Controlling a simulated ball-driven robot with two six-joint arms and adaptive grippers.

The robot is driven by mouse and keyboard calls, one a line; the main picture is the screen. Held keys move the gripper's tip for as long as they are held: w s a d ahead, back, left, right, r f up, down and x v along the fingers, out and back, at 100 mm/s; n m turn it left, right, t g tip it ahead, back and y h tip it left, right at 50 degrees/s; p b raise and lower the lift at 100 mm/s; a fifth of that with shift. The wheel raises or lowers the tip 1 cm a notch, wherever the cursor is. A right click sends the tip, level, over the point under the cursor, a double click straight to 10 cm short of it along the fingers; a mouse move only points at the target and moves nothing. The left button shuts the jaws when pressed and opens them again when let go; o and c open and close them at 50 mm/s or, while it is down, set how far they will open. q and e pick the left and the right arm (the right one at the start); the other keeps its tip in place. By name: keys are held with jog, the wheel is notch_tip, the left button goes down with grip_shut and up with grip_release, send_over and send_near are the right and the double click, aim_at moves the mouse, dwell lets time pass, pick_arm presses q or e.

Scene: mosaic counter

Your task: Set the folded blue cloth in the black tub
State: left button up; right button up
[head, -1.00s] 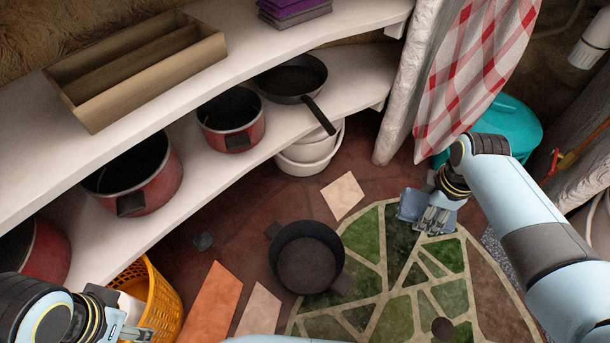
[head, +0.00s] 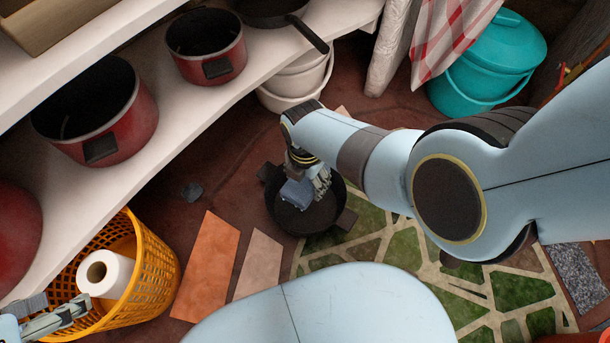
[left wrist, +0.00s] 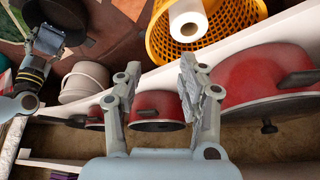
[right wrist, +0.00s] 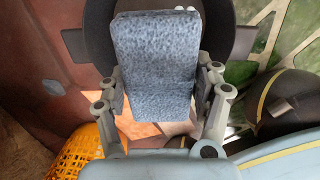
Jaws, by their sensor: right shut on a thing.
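The folded blue cloth (head: 297,192) is held in my right gripper (head: 318,184), over the black tub (head: 285,218). In the right wrist view the cloth (right wrist: 157,65) sits between both fingers and the tub's dark rim (right wrist: 100,40) shows behind it. I cannot tell whether the cloth touches the tub's floor. My left gripper (left wrist: 155,85) is open and empty in the left wrist view. In the head view it shows only in part at the lower left, by the yellow basket.
A yellow basket (head: 160,262) with a white paper roll (head: 104,273) stands at the lower left. Red pots (head: 120,125) and a pan (head: 268,12) stand on the white shelf. A white bucket (head: 290,88) and a teal lidded bucket (head: 480,75) stand behind. Floor tiles (head: 208,262) lie left of the tub.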

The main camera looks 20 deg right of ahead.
aim_at(306, 190)
notch_tip(306, 190, down, 5)
jog(key=b, duration=0.3)
jog(key=shift+s+r+b, duration=0.1)
jog(key=shift+r+b, duration=0.1)
jog(key=shift+b, duration=0.15)
pick_arm(q)
notch_tip(306, 190, down, 7)
jog(key=t, duration=0.5)
pick_arm(e)
notch_tip(306, 190, down, 2)
jog(key=shift+f+b, duration=0.2)
jog(key=shift+b, duration=1)
pick_arm(q)
jog(key=w+d+r+t+h, duration=0.1)
jog(key=w+r+t, duration=0.4)
jog(key=r, duration=0.1)
jog(key=shift+m, duration=0.4)
pick_arm(e)
jog(key=shift+w+f, duration=0.15)
jog(key=shift+w, duration=0.05)
pick_arm(q)
jog(key=shift+d, duration=0.1)
pick_arm(e)
jog(key=o, duration=1.5)
